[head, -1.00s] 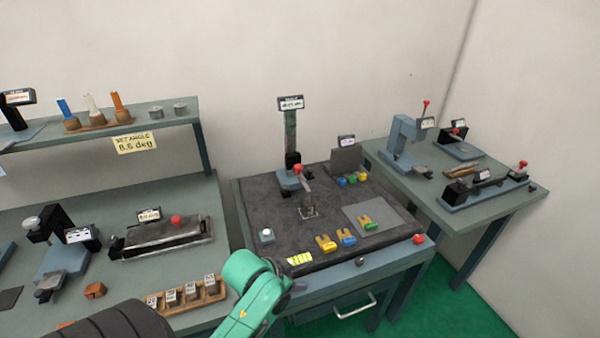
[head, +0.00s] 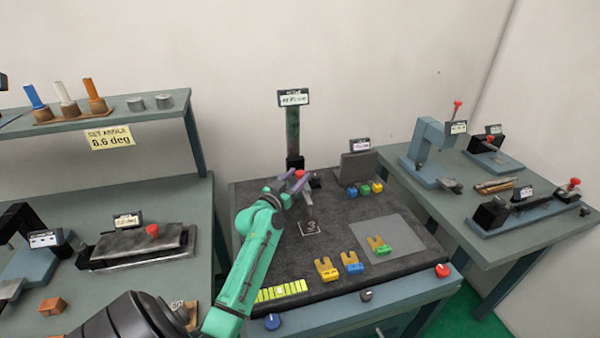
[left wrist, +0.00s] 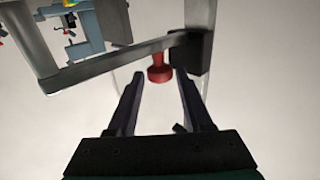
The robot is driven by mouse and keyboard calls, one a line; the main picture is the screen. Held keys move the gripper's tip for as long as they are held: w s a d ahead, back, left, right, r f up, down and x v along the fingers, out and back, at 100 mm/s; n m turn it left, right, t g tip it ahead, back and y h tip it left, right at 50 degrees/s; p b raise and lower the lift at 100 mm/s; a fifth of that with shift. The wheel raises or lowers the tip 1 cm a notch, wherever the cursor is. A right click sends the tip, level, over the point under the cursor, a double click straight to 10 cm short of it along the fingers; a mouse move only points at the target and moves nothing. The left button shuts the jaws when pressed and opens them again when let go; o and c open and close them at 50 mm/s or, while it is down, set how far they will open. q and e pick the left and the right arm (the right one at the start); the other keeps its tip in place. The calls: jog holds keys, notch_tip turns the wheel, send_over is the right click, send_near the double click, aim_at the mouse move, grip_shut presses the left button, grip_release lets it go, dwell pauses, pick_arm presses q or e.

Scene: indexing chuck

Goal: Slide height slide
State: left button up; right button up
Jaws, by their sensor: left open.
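The height stand has a tall dark column (head: 293,130) with a display (head: 293,97) on top, too small to read surely. Its black slide (head: 295,162) sits low on the column. My left gripper (head: 294,182) is at the slide, partly covering the stand's base. In the left wrist view, my left gripper (left wrist: 159,79) is open, with the knob between or just beyond its fingertips. Contact cannot be told. My right gripper is not in view.
Forked yellow, blue and green blocks (head: 352,263) lie on the dark mat (head: 290,262) at the front. A grey block (head: 358,167) with a display stands right of the column. A red button (head: 442,271) is at the front right. Side tables hold other gauges.

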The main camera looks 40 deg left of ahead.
pick_arm(q)
jog(key=w, duration=0.1)
jog(key=w+f, duration=0.1)
jog(key=shift+w+a, duration=0.25)
jog(key=shift+w, duration=0.05)
jog(key=shift+s+r, duration=0.3)
jog(key=c, duration=0.4)
grip_shut()
jog(key=shift+d, duration=0.1)
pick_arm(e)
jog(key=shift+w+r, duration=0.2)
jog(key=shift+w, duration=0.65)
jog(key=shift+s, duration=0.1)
